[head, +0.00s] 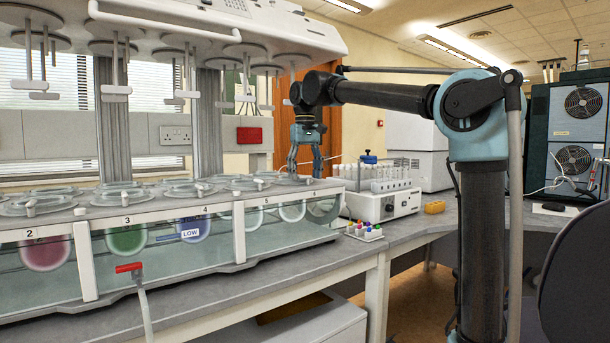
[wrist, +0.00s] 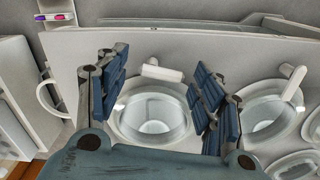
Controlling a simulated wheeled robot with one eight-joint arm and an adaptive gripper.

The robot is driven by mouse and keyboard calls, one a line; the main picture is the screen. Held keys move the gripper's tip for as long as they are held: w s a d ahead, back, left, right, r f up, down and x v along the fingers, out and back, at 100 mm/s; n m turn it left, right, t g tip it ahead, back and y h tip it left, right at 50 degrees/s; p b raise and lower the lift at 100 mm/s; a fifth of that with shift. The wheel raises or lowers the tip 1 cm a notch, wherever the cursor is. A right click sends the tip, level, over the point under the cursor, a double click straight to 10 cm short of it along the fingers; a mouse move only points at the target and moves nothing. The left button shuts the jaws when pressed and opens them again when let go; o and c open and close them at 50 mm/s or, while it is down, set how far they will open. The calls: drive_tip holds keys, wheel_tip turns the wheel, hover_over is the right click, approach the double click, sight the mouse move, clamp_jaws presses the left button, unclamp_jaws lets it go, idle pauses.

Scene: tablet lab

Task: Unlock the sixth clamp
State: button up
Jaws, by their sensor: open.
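My gripper (head: 305,165) hangs down over the far right end of the dissolution bath (head: 200,262). In the wrist view my gripper (wrist: 160,100) is open, with its dark blue padded fingers apart and nothing visible held between them. A round clear vessel (wrist: 155,125) lies between and below the fingers. A short white clamp (wrist: 163,71) sits at its upper rim, between the fingertips in the picture; contact cannot be told. This is the end vessel in that row, apparently the sixth. Another vessel (wrist: 268,115) to the right has its own slanted white clamp (wrist: 291,84).
Stirring shafts with paddles (head: 115,90) hang above the bath to the left of my gripper. A white unit with a rack of tubes (head: 382,205) stands right of the bath. Small coloured-cap vials (head: 365,231) and a yellow block (head: 434,207) lie on the bench.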

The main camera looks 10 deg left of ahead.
drive_tip(key=c, duration=1)
drive_tip(key=shift+s+d+n, duration=0.1)
drive_tip(key=shift+d+n, duration=0.05)
drive_tip(key=shift+n, duration=1.05)
drive_tip(key=shift+c, duration=0.4)
drive_tip(key=o, duration=1.1)
drive_tip(key=shift+r, duration=0.1)
drive_tip(key=shift+r, duration=3.65)
